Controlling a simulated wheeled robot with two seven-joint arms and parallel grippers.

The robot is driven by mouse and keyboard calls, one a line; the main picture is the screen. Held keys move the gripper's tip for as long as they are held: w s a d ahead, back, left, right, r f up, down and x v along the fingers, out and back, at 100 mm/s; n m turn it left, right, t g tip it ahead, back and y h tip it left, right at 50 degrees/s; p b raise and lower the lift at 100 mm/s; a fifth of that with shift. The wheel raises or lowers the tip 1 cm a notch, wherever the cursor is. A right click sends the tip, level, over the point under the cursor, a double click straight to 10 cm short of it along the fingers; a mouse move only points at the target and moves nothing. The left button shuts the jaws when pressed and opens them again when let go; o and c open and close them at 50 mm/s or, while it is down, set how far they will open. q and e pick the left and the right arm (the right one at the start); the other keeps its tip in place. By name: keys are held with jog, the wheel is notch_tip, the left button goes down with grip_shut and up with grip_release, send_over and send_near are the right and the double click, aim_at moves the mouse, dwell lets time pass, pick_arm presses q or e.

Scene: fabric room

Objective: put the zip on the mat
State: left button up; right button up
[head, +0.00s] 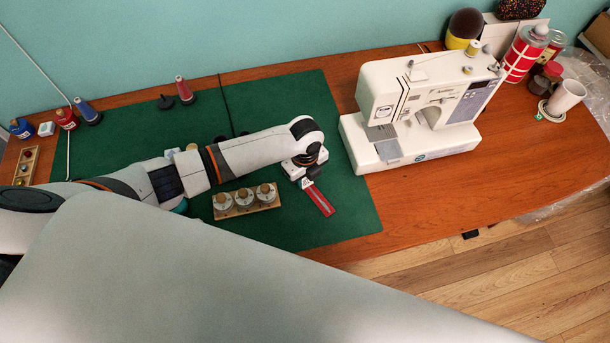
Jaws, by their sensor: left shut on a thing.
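The zip (321,201) is a flat red strip with a paler edge, over the right part of the green mat (350,222). My left gripper (307,181) points down over the mat and is shut on the zip's upper end. The gripper itself hides that end. I cannot tell whether the zip touches the mat or hangs just above it. The dark green mat covers much of the table's left half, and my left arm hides part of it. My right gripper is not in view.
A wooden holder (246,209) with several metal-and-wood pieces sits left of the zip. A white sewing machine (400,150) stands to the right. Thread spools (184,91) stand on the mat's far side. The mat's lower right is clear.

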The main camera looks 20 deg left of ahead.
aim_at(305, 181)
pick_arm(q)
jog(key=shift+f, duration=0.3)
jog(key=o, duration=0.9)
jog(key=shift+s, duration=0.15)
jog(key=shift+o, duration=0.2)
jog(key=shift+f, duration=0.2)
jog(key=shift+s, duration=0.15)
notch_tip(305, 181, up, 13)
jog(key=shift+w, duration=0.3)
